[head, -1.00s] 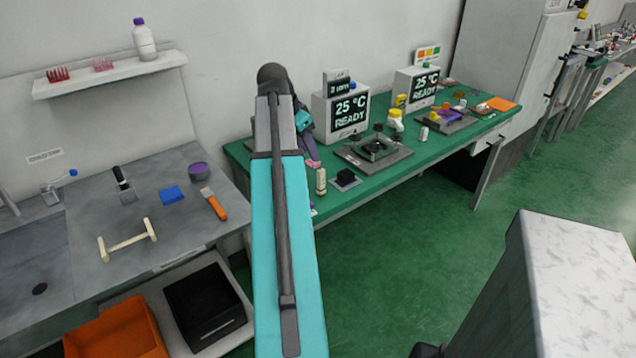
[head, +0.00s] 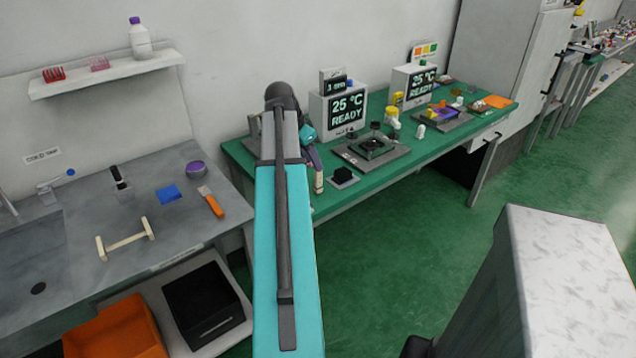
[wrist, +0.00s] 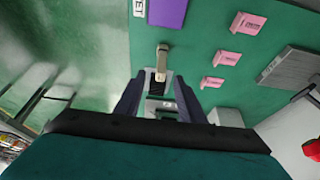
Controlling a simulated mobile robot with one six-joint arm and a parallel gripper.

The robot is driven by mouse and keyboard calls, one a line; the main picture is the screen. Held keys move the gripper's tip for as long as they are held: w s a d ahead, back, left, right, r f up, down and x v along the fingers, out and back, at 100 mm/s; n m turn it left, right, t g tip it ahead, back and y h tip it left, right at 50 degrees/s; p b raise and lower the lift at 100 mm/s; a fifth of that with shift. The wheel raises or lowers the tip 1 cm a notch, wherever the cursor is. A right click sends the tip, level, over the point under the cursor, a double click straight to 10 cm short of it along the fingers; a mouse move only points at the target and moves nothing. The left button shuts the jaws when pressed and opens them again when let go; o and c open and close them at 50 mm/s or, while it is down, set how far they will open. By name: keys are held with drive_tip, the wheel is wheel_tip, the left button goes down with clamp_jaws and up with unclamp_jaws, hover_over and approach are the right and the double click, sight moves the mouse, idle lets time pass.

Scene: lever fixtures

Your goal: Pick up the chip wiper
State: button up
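I take the chip wiper to be the small upright tool with a beige handle and a dark lower part (wrist: 162,62), standing on the green bench (wrist: 200,85). It also shows in the head view at the bench's front edge (head: 319,184). My gripper (wrist: 158,86) is open, with one dark finger on each side of the tool's dark part. I cannot tell whether either finger touches it. In the head view my own arm hides most of the gripper and part of the bench around it.
Several pink blocks (wrist: 219,82) and a purple item (wrist: 167,12) lie near the gripper. A dark block on a grey base (head: 343,176) and a grey plate fixture (head: 371,147) stand to the right. Display boxes (head: 346,108) stand behind. A grey counter (head: 80,240) is at left.

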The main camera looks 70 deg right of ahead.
sight(318, 174)
drive_tip(key=shift+x, duration=1.35)
drive_tip(key=shift+w+p+x, duration=0.2)
drive_tip(key=shift+p+x, duration=0.45)
drive_tip(key=shift+x, duration=1.95)
drive_tip(key=shift+a, duration=0.1)
drive_tip(key=shift+c, duration=0.2)
clamp_jaws()
